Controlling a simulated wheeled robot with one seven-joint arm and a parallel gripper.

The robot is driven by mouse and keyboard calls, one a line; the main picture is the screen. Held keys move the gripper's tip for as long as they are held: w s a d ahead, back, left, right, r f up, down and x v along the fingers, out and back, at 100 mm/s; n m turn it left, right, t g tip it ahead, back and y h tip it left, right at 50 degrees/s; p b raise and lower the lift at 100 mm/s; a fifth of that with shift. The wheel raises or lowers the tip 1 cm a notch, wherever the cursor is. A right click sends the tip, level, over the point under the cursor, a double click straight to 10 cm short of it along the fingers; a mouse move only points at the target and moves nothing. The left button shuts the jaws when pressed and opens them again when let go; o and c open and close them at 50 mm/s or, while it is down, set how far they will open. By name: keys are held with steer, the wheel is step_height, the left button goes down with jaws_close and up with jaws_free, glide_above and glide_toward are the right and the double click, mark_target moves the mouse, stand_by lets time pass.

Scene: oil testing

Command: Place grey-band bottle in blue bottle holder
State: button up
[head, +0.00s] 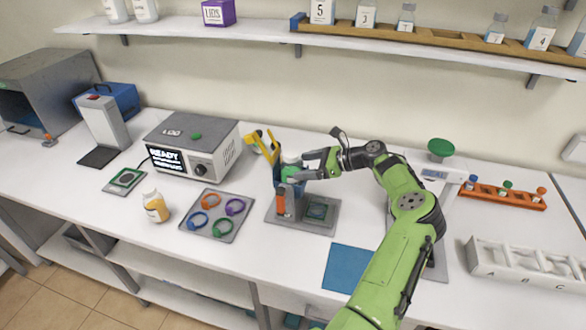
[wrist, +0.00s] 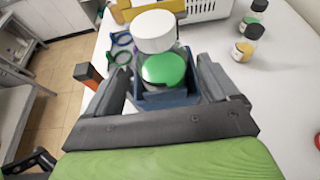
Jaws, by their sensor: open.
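A blue holder (head: 278,178) stands on a grey plate at the middle of the bench. It also shows below the jaws in the wrist view (wrist: 166,99). A white-capped bottle (wrist: 155,30) and a round green top (wrist: 164,69) show in or just above the holder, overlapping in the wrist view. I cannot tell whether they are one piece, and no grey band can be made out. My gripper (head: 300,167) is open at the holder. In the wrist view its jaws (wrist: 165,70) are on either side of the green top, with no clear grip on it.
An orange-topped post (head: 282,197) stands in front of the holder, and a yellow stand (head: 262,146) behind. A tray of coloured rings (head: 216,214) and a white bottle (head: 156,206) are left. A white rack (head: 515,263) is right. Bench front is clear beside the blue mat (head: 347,268).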

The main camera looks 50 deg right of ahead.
steer(key=v, duration=0.6)
steer(key=shift+s+d, duration=0.25)
steer(key=shift+s, duration=0.05)
steer(key=shift+r, duration=0.1)
